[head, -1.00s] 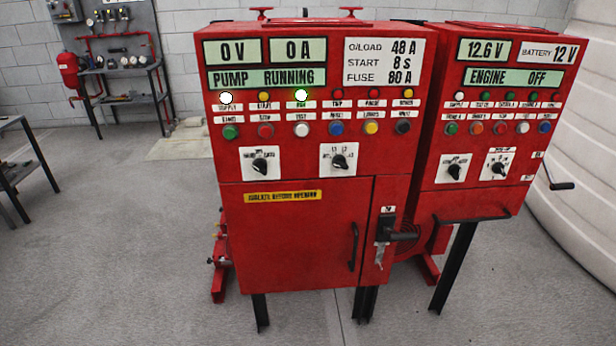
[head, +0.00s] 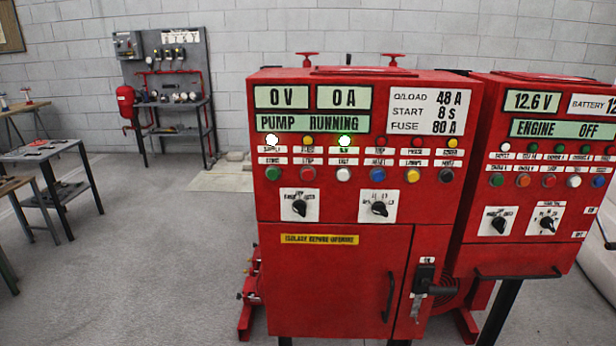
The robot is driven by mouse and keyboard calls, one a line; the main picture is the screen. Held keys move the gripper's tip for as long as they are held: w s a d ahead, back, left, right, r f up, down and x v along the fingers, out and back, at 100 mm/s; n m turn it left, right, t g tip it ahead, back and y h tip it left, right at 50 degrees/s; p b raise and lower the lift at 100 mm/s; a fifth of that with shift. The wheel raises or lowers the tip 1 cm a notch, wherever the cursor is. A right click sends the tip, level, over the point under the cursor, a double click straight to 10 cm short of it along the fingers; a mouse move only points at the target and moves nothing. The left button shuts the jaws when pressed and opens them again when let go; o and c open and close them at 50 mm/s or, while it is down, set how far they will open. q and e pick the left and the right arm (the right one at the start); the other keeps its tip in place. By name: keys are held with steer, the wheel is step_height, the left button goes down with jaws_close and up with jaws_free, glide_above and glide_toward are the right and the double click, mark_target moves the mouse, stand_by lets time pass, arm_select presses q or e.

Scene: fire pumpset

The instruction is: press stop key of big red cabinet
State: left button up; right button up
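The big red cabinet (head: 340,280) stands upright right of the middle of the head view, front facing me. Its displays read 0 V, 0 A and "PUMP RUNNING" (head: 311,124). Below a row of lamps is a row of round keys. The red stop key (head: 307,173) is second from the left, between a green key (head: 272,173) and a white key (head: 343,174). The small label above it is blurred but looks like STOP. Neither of my grippers is in view.
A second red cabinet (head: 520,255) reading "ENGINE OFF" stands close on the right. Two black rotary switches (head: 299,207) and a door handle (head: 389,298) are on the big cabinet's front. Tables (head: 50,150) stand at left. The grey floor (head: 170,270) between is clear.

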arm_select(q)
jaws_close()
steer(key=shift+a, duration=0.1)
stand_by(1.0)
